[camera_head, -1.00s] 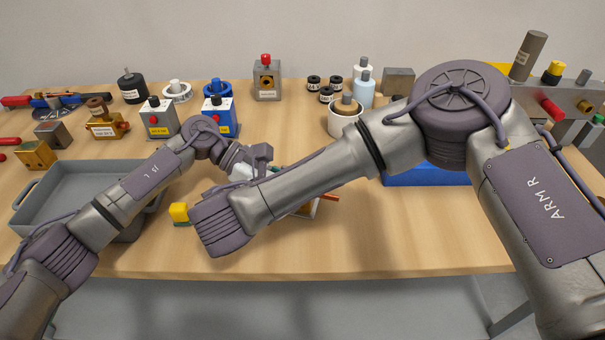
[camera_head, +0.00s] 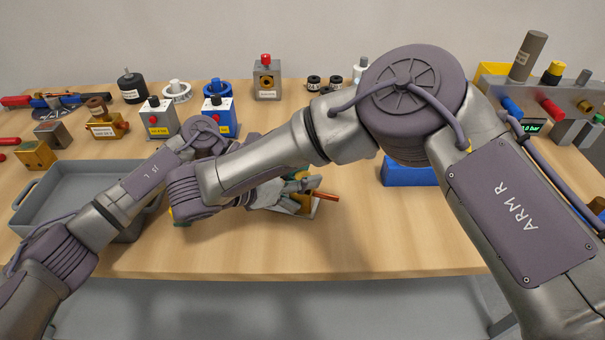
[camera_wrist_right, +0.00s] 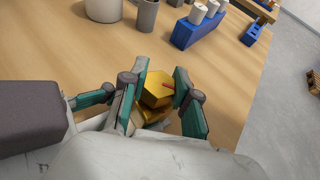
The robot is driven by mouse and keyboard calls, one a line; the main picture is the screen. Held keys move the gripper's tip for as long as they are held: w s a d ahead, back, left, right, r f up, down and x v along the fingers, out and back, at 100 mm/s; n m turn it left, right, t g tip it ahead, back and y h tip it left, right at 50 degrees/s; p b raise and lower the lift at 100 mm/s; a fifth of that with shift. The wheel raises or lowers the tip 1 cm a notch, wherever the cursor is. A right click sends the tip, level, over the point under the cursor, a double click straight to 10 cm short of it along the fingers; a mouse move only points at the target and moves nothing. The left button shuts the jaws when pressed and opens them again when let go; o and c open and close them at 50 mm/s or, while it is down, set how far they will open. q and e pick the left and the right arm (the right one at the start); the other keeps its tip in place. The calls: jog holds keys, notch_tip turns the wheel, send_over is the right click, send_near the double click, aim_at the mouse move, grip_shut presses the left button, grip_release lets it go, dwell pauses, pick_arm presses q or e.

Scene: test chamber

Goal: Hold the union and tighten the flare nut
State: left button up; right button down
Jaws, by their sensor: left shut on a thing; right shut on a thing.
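In the right wrist view the teal fingers of my right gripper (camera_wrist_right: 164,97) are shut on the brass hexagonal flare nut (camera_wrist_right: 155,88). A short reddish tube (camera_wrist_right: 168,86) shows at the nut. In the head view my right gripper (camera_head: 300,181) is small, just above the brass fitting (camera_head: 305,201). The reddish tube (camera_head: 327,196) sticks out to the right there. My left gripper (camera_head: 288,202) is low beside the fitting, shut on the union. The union itself is mostly hidden by the grippers and my right forearm.
A grey tray (camera_head: 60,200) stands at the left, under my left arm. A blue block (camera_head: 408,174) lies to the right, with a grey panel of coloured fittings (camera_head: 560,98) beyond. Several devices line the back. The front right of the table is clear.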

jog(key=c, duration=0.8)
grip_release()
jog(key=shift+c, duration=0.2)
notch_tip(320, 180, up, 10)
jog(key=shift+f, duration=0.1)
